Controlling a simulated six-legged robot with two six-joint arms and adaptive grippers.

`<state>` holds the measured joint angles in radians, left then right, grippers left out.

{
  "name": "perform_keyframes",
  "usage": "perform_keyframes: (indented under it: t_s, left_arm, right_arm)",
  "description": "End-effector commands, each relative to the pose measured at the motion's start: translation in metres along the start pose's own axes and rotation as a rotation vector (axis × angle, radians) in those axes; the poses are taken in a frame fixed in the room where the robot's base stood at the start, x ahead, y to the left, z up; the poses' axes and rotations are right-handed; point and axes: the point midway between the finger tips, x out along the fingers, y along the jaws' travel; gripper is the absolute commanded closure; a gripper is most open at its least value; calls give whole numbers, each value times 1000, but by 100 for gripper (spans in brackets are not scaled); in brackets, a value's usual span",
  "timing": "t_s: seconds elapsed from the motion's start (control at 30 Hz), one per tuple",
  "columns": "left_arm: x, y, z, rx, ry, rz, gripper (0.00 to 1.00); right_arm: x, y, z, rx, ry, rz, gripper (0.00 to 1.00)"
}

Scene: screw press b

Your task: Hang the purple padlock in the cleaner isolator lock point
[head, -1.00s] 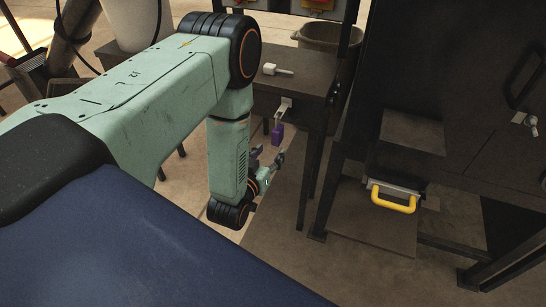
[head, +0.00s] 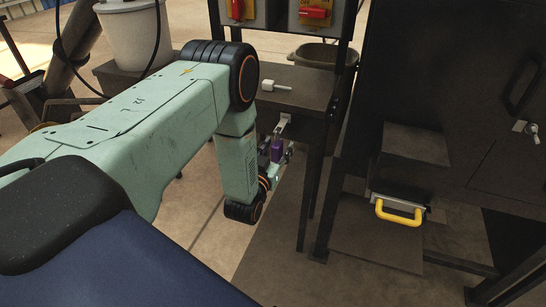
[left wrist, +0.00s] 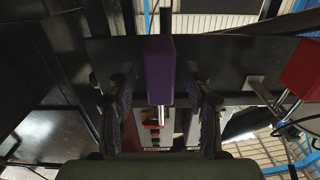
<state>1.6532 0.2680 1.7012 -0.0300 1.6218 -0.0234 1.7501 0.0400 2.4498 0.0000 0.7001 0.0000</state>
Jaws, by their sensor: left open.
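The purple padlock (head: 277,151) hangs from a pale hook bracket (head: 284,121) on the front of a small dark table. My left gripper (head: 276,157) is at the padlock, with fingers on both sides of it. In the left wrist view the padlock (left wrist: 159,72) stands between the two open fingers; contact cannot be made out. Two isolators with red handles, one at left (head: 237,8) and one at right (head: 313,13), are at the top of the head view, cut by its edge. Which is the cleaner isolator, I cannot read. My right gripper is out of view.
A pale mallet-like object (head: 276,87) lies on the small table (head: 303,90). A dark bin (head: 325,55) stands behind it. A dark machine (head: 420,80) with a yellow handle (head: 398,213) is at right. A white bucket (head: 130,35) is at back left.

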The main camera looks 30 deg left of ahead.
Motion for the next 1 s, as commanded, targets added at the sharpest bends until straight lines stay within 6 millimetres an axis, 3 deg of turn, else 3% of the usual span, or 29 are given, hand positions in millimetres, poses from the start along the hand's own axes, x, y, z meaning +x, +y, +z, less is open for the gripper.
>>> perform_keyframes:
  t_s: [0.33,0.9,1.0]
  left_arm:
    - [2,0,0,0,0,1,51]
    - [2,0,0,0,0,2,99]
    - [2,0,0,0,0,2,100]
  right_arm:
    - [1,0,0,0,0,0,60]
    - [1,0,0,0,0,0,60]
    - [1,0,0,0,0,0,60]
